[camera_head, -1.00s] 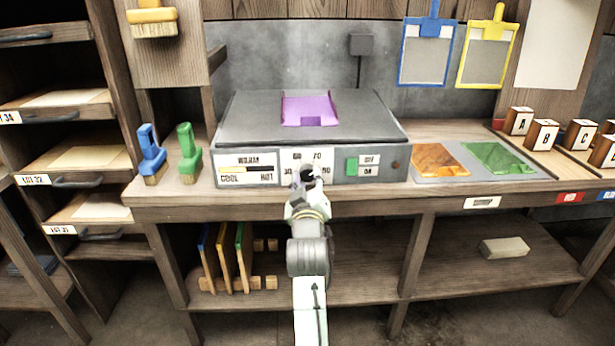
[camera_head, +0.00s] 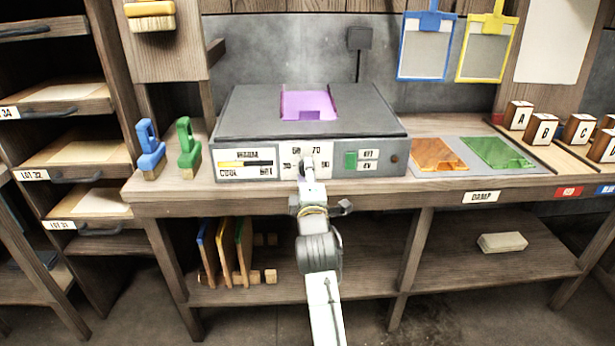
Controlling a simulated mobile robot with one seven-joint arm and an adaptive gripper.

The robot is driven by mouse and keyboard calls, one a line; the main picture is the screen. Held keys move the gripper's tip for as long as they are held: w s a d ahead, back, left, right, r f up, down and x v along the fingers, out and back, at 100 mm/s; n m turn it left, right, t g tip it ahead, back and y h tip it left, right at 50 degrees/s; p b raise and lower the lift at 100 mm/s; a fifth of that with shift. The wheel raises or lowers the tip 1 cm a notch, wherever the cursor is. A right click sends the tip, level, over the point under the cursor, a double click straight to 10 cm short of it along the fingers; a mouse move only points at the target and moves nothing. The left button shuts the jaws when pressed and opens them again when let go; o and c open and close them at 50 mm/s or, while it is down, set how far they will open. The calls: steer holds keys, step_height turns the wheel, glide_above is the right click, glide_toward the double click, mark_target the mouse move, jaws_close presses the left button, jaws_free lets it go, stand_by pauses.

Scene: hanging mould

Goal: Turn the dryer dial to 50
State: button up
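The dryer (camera_head: 228,127) is a grey box with a sloping dark lid on the bench. A purple sheet (camera_head: 308,104) lies on its lid. The dial itself is mostly hidden behind my gripper (camera_head: 307,168), which is right in front of the plate. Where the dial points cannot be read. Whether the fingers are open, shut or touching the dial is too small to tell.
On the dryer front are a COOL–WARM–HOT gauge (camera_head: 247,164), a green switch (camera_head: 350,160) and a small round lamp (camera_head: 394,159). Blue (camera_head: 150,152) and green (camera_head: 188,150) brushes stand left. Orange (camera_head: 438,155) and green (camera_head: 497,153) sheets lie right, beside lettered blocks (camera_head: 542,130).

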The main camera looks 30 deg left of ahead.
steer(key=shift+n+b, duration=0.95)
steer(key=shift+n, duration=1.55)
steer(key=shift+g+y, duration=0.3)
steer(key=o, duration=1.2)
steer(key=shift+c, duration=0.2)
